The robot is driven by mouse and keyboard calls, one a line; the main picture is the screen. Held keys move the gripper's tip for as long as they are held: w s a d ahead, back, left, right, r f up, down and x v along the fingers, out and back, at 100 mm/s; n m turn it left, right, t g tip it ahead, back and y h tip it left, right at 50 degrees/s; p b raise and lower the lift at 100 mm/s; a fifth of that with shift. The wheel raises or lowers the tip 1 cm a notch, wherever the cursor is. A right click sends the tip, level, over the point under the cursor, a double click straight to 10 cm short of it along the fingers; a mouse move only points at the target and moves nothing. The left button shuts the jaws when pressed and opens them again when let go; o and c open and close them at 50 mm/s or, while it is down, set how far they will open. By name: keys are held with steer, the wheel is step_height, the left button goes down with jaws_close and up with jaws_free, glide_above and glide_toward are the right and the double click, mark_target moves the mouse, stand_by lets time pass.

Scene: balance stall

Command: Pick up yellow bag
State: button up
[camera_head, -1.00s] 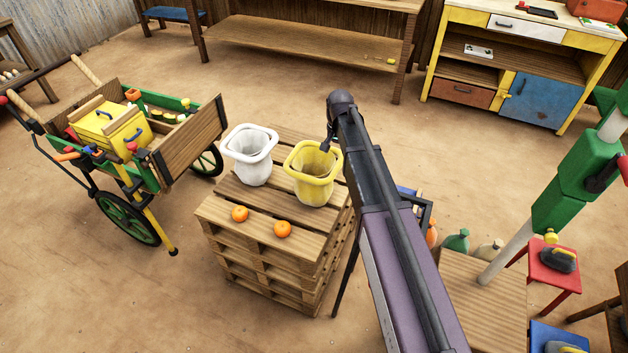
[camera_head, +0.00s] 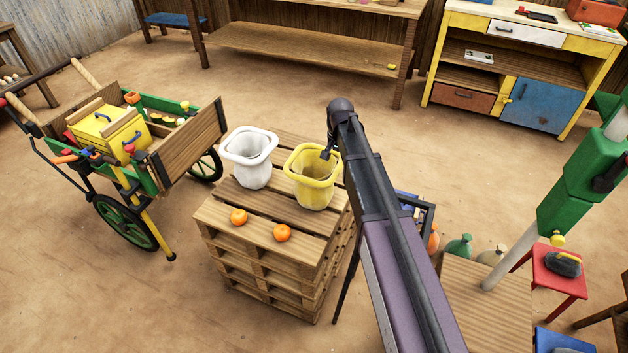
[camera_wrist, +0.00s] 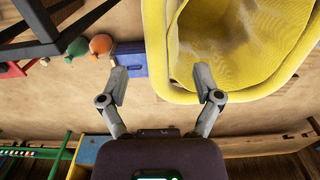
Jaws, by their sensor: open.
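The yellow bag (camera_head: 313,186) stands upright and open-mouthed on a stack of wooden pallets, right of a white bag (camera_head: 249,158). My gripper (camera_head: 329,152) is at the bag's right rim in the head view, partly hidden by my arm. In the wrist view the yellow bag (camera_wrist: 235,45) fills the upper right, its rim curving near the fingers. My gripper (camera_wrist: 160,80) is open there, with the right fingertip overlapping the rim in the picture and the left fingertip outside it. I cannot tell whether either finger touches the bag.
Two oranges (camera_head: 238,217) lie on the front of the pallet stack (camera_head: 270,250). A cart (camera_head: 185,140) with a yellow box stands at left. A wooden table (camera_head: 485,290) and a green post (camera_head: 580,180) are at right. Open floor lies behind the pallets.

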mark_target(336, 169)
steer(key=shift+f+b, duration=2.1)
steer(key=shift+f, duration=0.25)
jaws_close()
